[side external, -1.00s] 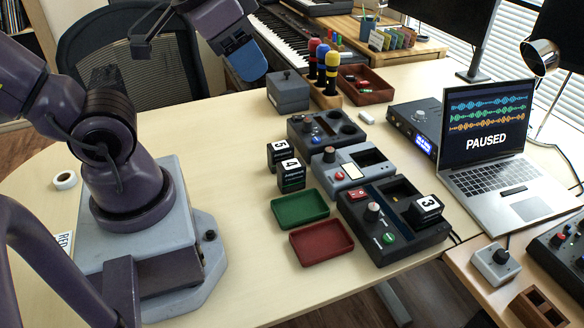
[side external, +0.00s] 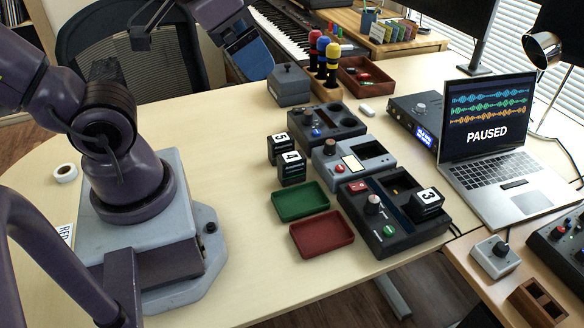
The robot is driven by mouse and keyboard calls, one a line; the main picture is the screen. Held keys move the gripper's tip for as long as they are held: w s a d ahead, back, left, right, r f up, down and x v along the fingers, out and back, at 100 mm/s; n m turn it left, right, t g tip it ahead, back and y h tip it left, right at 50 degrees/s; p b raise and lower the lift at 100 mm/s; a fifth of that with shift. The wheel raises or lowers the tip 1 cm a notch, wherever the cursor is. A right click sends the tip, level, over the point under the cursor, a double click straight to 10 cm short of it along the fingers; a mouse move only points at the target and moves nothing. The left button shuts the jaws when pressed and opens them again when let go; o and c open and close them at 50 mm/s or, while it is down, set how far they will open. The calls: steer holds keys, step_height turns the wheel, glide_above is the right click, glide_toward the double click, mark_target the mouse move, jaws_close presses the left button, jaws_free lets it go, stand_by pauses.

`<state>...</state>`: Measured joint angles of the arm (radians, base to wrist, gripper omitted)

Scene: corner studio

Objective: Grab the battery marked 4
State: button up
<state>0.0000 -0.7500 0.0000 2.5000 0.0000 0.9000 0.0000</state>
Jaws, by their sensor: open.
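The battery marked 4 (side external: 291,168) is a black block with a white numbered top. It stands on the table behind the green tray (side external: 300,201). The battery marked 5 (side external: 280,149) stands close behind it, to the left. The battery marked 3 (side external: 426,205) sits in the dark console (side external: 390,237) at the right. My gripper (side external: 251,59) is at the top of the view, up and to the left of battery 4 and well apart from it. It is open, with a blue part showing; its fingertips are hard to make out.
A grey charger unit (side external: 350,163) and a dark two-well unit (side external: 325,127) stand right of the batteries. A red tray (side external: 321,234) lies in front. A grey box (side external: 289,88) and a rack of coloured-handled tools (side external: 325,88) stand behind.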

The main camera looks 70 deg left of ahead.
steer(key=m+g, duration=0.6)
steer(key=m, duration=1.2)
glide_above(292, 156)
step_height(292, 156, down, 20)
steer(key=f, duration=0.8)
steer(key=shift+s+a, duration=0.15)
steer(key=shift+s, duration=0.15)
steer(key=shift+w+d+f, duration=0.1)
steer(key=shift+f, duration=1.2)
steer(key=shift+w+d+f, duration=0.1)
steer(key=shift+f, duration=1.2)
steer(key=c, duration=1.2)
